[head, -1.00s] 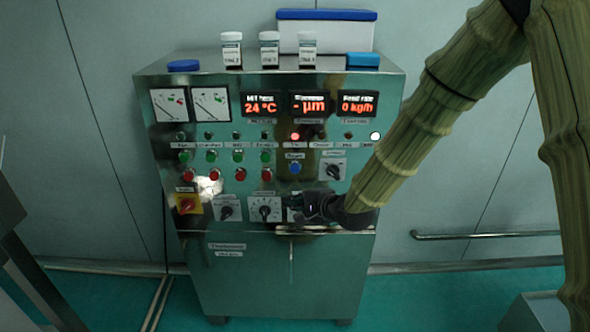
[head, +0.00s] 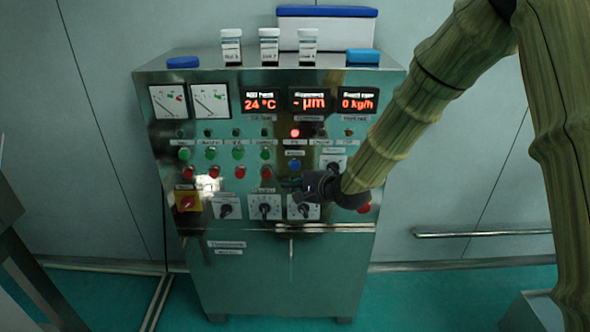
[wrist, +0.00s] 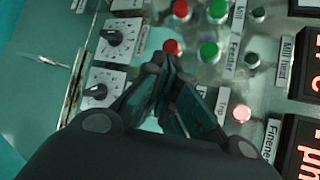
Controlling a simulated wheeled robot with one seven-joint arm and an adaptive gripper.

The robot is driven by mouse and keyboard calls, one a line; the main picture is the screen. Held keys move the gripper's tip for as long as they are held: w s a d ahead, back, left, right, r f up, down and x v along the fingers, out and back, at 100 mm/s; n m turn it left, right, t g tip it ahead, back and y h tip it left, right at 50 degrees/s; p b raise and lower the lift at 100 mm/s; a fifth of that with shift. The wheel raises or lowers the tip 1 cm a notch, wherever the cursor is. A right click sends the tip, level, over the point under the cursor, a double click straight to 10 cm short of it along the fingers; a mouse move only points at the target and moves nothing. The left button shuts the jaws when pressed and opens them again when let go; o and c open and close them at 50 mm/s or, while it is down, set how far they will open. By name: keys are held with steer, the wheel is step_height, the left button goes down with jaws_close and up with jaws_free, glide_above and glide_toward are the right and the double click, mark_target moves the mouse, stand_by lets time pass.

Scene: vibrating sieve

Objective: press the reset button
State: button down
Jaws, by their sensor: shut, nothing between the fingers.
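The blue button (head: 294,165) is on the front panel of the metal cabinet in the head view, under a small label too blurred to read now. My gripper (head: 290,184) is shut and empty, just below the blue button and above the lower row of dials. I cannot tell whether the fingertips touch the panel. In the wrist view my shut fingers (wrist: 165,64) point at the panel between the dials and the indicator lamps. The blue button is not visible there; the fingers hide that part of the panel.
Red buttons (head: 240,173) and green buttons (head: 238,154) lie left of the gripper. A dial (head: 303,211) sits just below it. A lit red trip lamp (head: 295,133) is above, also in the wrist view (wrist: 241,113). A handle ledge (head: 340,228) crosses below.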

mark_target(293, 170)
steer(key=shift+w+p, duration=0.5)
steer(key=shift+w, duration=1.9)
steer(key=shift+w+r, duration=0.1)
steer(key=shift+w, duration=0.1)
steer(key=shift+w+p, duration=0.25)
steer(key=shift+p, duration=0.15)
steer(key=shift+w+p, duration=0.3)
steer(key=shift+w, duration=0.25)
stand_by(0.4)
steer(key=shift+s, duration=1)
